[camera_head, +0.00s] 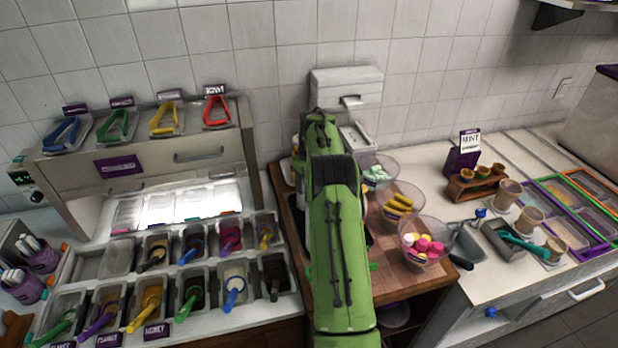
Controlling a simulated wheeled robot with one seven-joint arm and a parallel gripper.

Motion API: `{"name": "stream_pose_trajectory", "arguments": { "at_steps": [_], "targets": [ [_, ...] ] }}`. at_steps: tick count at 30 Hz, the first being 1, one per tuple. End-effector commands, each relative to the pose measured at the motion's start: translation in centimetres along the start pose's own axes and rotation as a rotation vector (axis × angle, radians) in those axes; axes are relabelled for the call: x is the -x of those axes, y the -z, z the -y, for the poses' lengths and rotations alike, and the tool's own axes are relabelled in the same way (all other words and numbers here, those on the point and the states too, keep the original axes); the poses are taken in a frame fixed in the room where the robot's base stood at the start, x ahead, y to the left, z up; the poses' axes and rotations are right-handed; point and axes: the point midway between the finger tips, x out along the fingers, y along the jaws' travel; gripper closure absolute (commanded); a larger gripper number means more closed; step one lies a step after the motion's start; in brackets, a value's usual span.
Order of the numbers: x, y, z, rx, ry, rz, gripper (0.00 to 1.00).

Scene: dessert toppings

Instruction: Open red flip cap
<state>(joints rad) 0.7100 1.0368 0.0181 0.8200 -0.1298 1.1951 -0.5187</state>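I cannot make out a red flip cap in the head view. My green arm reaches up the middle of the picture over the wooden counter (387,283) and covers much of it. My gripper and its fingers do not show; they are hidden behind the arm. Small pale and orange items (296,146) peek out at the left of the arm's far end, mostly hidden, and I cannot tell what they are.
Left are topping bins (152,305) with coloured spoons, below a shelf with coloured tongs (216,110). Right of my arm stand clear bowls of sweets (425,243) and of yellow pieces (398,203). A white dispenser (345,85) hangs behind. Farther right are cups (508,195) and lidded trays.

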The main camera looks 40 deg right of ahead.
Motion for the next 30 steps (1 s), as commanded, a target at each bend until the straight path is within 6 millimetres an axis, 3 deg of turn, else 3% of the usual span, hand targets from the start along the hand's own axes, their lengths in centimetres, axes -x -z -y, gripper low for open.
{"name": "stream_pose_trajectory", "arguments": {
  "at_steps": [21,22,26,30],
  "targets": [
    [-0.54,-0.01,0.09,0.000,0.005,0.066,0.84],
    [-0.54,-0.02,0.09,0.000,0.006,0.066,0.51],
    [-0.47,0.02,0.07,0.000,0.005,0.064,0.31],
    [-0.39,0.06,0.04,0.000,0.003,0.062,0.29]
  ]
}}
